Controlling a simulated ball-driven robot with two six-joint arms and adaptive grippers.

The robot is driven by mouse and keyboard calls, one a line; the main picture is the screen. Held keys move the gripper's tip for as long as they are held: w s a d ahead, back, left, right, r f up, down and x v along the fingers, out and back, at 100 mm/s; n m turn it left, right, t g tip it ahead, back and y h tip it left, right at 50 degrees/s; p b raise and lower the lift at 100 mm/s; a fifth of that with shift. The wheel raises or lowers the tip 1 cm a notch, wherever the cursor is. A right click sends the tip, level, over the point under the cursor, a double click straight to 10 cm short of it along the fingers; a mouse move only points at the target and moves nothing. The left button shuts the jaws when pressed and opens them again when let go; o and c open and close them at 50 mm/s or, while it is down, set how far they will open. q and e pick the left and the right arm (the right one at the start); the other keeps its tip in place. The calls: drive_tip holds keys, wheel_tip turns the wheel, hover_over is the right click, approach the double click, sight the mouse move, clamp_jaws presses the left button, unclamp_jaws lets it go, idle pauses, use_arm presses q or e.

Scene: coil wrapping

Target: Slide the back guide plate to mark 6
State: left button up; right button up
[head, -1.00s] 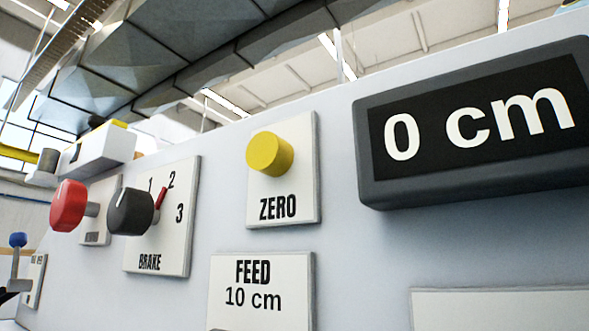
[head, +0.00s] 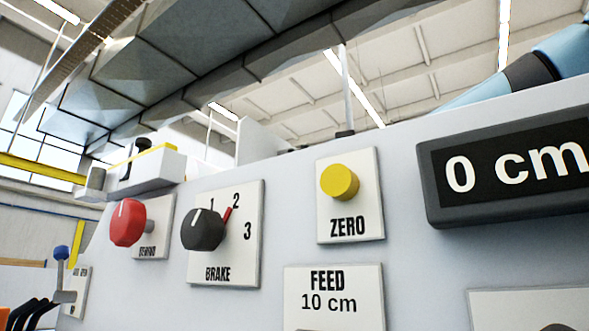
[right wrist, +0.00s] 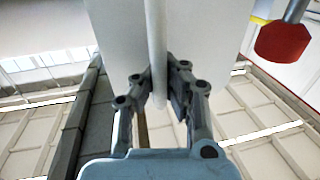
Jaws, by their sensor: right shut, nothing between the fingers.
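In the head view, a white upright shape (head: 262,143) shows behind the sloping top edge of the machine; I cannot tell whether it is the back guide plate. No scale with a mark 6 is readable. In the right wrist view, my right gripper (right wrist: 160,90) is shut with nothing held. Its fingers are in front of or beside a pale rod (right wrist: 156,45) and large white panels (right wrist: 207,45); the depth is unclear. A red knob (right wrist: 282,42) shows at the upper right there. My left gripper is not in view.
The machine front carries a red knob (head: 127,222), a black BRAKE knob (head: 203,230) with a red pointer near 2, a yellow ZERO button (head: 339,182) and a display (head: 510,165) reading 0 cm. A blue-tipped lever (head: 62,268) stands at lower left.

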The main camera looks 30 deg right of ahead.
drive_tip(key=o, duration=0.7)
drive_tip(key=shift+s+a, duration=0.15)
drive_tip(key=shift+s, duration=0.2)
drive_tip(key=shift+w, duration=0.1)
drive_tip(key=shift+w, duration=0.1)
drive_tip(key=shift+r, duration=0.15)
wheel_tip(320, 180, up, 10)
drive_tip(key=shift+f, duration=0.2)
